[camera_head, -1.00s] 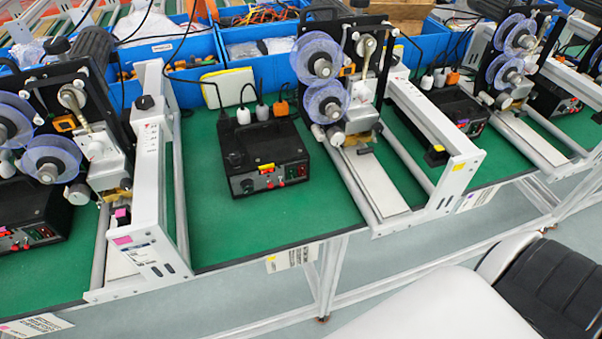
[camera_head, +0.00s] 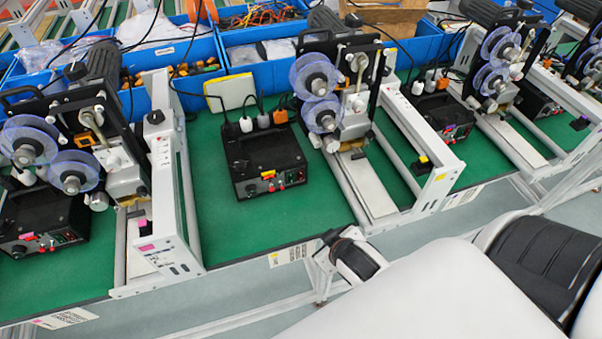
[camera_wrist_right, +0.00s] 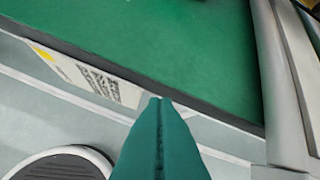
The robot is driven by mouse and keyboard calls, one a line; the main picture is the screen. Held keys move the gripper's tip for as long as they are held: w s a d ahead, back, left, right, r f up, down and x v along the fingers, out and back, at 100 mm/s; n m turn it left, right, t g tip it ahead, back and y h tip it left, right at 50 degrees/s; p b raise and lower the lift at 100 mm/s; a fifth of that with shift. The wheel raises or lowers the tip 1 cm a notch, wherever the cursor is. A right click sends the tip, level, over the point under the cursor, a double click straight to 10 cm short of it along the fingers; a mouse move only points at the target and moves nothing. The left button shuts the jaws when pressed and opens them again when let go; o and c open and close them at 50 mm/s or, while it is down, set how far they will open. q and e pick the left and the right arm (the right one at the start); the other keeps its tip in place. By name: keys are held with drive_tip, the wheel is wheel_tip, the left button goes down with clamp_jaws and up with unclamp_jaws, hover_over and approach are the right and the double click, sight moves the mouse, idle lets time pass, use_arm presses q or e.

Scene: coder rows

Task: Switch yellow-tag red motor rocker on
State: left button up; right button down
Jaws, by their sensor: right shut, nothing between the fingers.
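A black control box (camera_head: 262,160) stands on the green bench in the middle of the head view. A yellow-orange tag (camera_head: 268,174) is on its front top edge. Its front panel has a knob, small red parts and, at its right end, a small green part and a red part (camera_head: 300,176), too small to read as on or off. My right gripper (camera_head: 332,237) is in front of the bench's front edge, below and right of the box and apart from it. In the right wrist view its teal fingers (camera_wrist_right: 158,100) are shut and empty. My left gripper is not in view.
A reel machine (camera_head: 340,95) with a white frame (camera_head: 441,178) stands right of the box; another frame (camera_head: 165,190) stands left. Blue bins (camera_head: 195,75) and cables lie behind. A label (camera_head: 292,256) hangs on the bench edge. Green bench (camera_head: 250,228) before the box is clear.

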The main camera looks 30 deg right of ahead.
wheel_tip(320, 180, up, 6)
drive_tip(key=w+d+t, duration=0.1)
drive_tip(key=w, duration=0.1)
drive_tip(key=n+t+y, duration=0.2)
drive_tip(key=n+t, duration=0.3)
drive_tip(key=t, duration=0.1)
approach(300, 175)
drive_tip(key=shift+s+d+r+p, duration=0.3)
drive_tip(key=shift+s+r, duration=0.15)
drive_tip(key=shift+s, duration=0.15)
drive_tip(key=shift+w+a+n+t+y, duration=0.25)
drive_tip(key=shift+n+t+y, duration=0.25)
drive_tip(key=shift+n+y, duration=0.25)
drive_tip(key=f+n+y, duration=0.1)
drive_tip(key=n+y, duration=0.1)
drive_tip(key=s+a+f+n+g+y, duration=0.1)
drive_tip(key=n+y, duration=0.1)
drive_tip(key=s+n+y, duration=0.1)
drive_tip(key=n+y, duration=0.1)
drive_tip(key=shift+s+a+f+g+y, duration=0.1)
drive_tip(key=shift+a+f+g+y, duration=0.15)
drive_tip(key=shift+f+g, duration=0.15)
drive_tip(key=shift+s+a+f+n+y, duration=0.1)
drive_tip(key=shift+s+n+y, duration=0.1)
drive_tip(key=shift+n+y, duration=0.15)
